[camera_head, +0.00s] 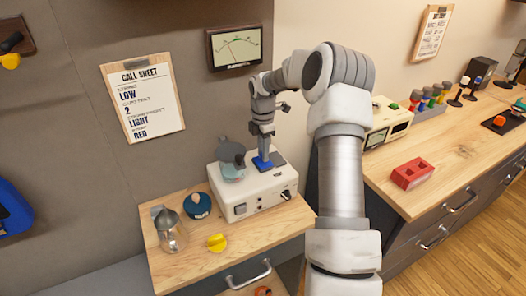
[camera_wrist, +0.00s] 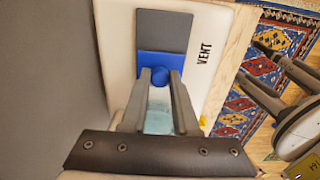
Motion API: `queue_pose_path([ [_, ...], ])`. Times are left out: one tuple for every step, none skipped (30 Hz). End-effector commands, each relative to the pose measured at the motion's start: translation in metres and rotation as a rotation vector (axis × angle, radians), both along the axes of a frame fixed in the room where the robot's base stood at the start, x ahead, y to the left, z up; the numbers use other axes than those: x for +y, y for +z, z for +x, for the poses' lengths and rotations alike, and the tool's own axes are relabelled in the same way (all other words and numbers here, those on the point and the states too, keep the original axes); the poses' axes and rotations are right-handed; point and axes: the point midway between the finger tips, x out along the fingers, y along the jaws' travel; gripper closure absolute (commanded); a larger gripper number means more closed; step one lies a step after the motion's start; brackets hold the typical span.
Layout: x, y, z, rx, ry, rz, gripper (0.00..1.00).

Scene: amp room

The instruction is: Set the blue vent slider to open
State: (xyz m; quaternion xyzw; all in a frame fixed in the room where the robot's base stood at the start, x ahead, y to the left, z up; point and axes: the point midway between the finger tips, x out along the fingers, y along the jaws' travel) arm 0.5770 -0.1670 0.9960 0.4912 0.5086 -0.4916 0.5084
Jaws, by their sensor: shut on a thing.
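The blue vent slider (camera_head: 262,162) is on top of a white box-shaped unit (camera_head: 240,208) standing on the wooden counter at the left. In the wrist view the blue slider (camera_wrist: 162,65) has a round knob and sits at the near end of a dark grey plate (camera_wrist: 163,29), with the word VENT printed beside it. My gripper (camera_head: 264,155) points down from above. Its two fingers (camera_wrist: 160,76) are shut on the slider's knob, one on each side. Part of the knob is hidden between the fingers.
A grey-and-glass vessel (camera_head: 232,162) stands on the unit left of my gripper. A glass jar (camera_head: 170,233), dark blue round object (camera_head: 198,204) and yellow piece (camera_head: 217,242) are on the counter (camera_head: 195,265). A red block (camera_head: 412,173) lies on the right counter.

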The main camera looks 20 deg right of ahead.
Motion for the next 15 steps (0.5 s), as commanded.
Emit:
queue_pose_path([
  [0.0,0.001,0.0,0.0,0.0,0.0,1.0],
  [0.0,0.001,0.0,0.0,0.0,0.0,1.0],
  [0.0,0.001,0.0,0.0,0.0,0.0,1.0],
  [0.0,0.001,0.0,0.0,0.0,0.0,1.0],
  [0.0,0.001,0.0,0.0,0.0,0.0,1.0],
  [0.0,0.001,0.0,0.0,0.0,0.0,1.0],
  [0.0,0.001,0.0,0.0,0.0,0.0,1.0],
  [0.0,0.001,0.0,0.0,0.0,0.0,1.0],
  [-0.001,0.001,0.0,0.0,-0.001,0.0,1.0],
  [-0.002,0.001,0.0,0.0,-0.001,0.0,1.0],
  [-0.005,0.002,0.0,0.0,-0.002,0.0,1.0],
  [-0.01,0.003,0.0,0.0,-0.004,0.0,1.0],
  [-0.016,0.003,0.001,0.0,-0.005,0.0,1.0],
  [-0.021,0.004,0.001,0.0,-0.004,0.0,1.0],
  [-0.029,0.004,0.001,-0.001,-0.005,0.0,1.0],
])
